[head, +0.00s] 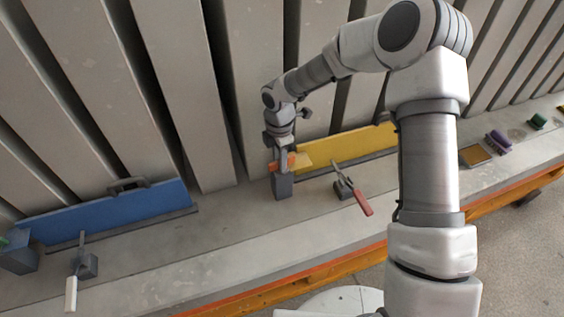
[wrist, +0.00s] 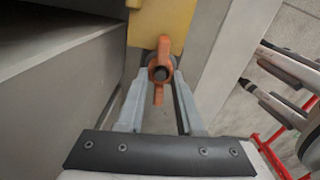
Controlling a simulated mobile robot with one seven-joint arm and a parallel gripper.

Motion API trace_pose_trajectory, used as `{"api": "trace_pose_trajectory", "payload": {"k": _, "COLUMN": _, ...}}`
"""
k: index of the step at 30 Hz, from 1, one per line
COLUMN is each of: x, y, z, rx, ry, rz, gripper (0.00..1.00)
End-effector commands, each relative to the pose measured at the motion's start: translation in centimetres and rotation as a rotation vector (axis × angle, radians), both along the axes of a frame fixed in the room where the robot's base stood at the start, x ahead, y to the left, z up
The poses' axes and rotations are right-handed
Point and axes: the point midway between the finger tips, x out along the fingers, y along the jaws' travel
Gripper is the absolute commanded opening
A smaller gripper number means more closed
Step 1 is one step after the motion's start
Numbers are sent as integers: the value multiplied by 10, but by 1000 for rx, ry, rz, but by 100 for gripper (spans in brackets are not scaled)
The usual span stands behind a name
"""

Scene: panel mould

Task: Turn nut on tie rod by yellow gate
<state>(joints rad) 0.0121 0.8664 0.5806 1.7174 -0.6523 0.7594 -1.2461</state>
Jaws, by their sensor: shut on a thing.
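The nut is an orange wing nut (wrist: 163,60) with a dark rod end in its middle, in front of a yellow plate. In the head view the orange nut (head: 284,162) shows beside a grey post (head: 283,187) at the left end of the yellow gate (head: 349,146). My gripper (wrist: 157,85) is shut on the nut, with one finger at each side of it in the wrist view. In the head view my gripper (head: 282,158) reaches down to the nut from above. The rest of the tie rod is hidden behind the nut.
A red-handled lever clamp (head: 352,190) stands right of the post. A blue gate (head: 105,211) and a white-handled clamp (head: 82,265) are at the left. Tall grey panels rise behind. Small blocks and a brush lie at the right; the ledge between the gates is clear.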

Motion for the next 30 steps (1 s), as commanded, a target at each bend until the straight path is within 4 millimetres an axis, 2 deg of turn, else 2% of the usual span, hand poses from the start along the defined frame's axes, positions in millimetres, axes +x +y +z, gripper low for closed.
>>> {"api": "trace_pose_trajectory", "payload": {"k": 3, "x": -1, "y": -1, "z": -2, "rx": -2, "ry": 5, "rz": -1, "gripper": 0}}
{"api": "trace_pose_trajectory", "payload": {"k": 4, "x": -1, "y": -1, "z": -2, "rx": -2, "ry": 5, "rz": -2, "gripper": 37}}
{"api": "trace_pose_trajectory", "payload": {"k": 9, "x": -1, "y": -1, "z": -2, "rx": -2, "ry": 3, "rz": -3, "gripper": 68}}
{"api": "trace_pose_trajectory", "payload": {"k": 10, "x": -1, "y": -1, "z": -2, "rx": -2, "ry": 3, "rz": -3, "gripper": 70}}
{"api": "trace_pose_trajectory", "payload": {"k": 18, "x": 0, "y": 0, "z": 0, "rx": -1, "ry": 1, "rz": -4, "gripper": 70}}
{"api": "trace_pose_trajectory", "payload": {"k": 22, "x": 0, "y": 0, "z": 8, "rx": 1, "ry": -1, "rz": -5, "gripper": 70}}
{"api": "trace_pose_trajectory", "payload": {"k": 26, "x": 1, "y": 0, "z": 29, "rx": 1, "ry": -3, "rz": -5, "gripper": 70}}
{"api": "trace_pose_trajectory", "payload": {"k": 30, "x": 1, "y": 0, "z": 64, "rx": 0, "ry": -5, "rz": -5, "gripper": 70}}
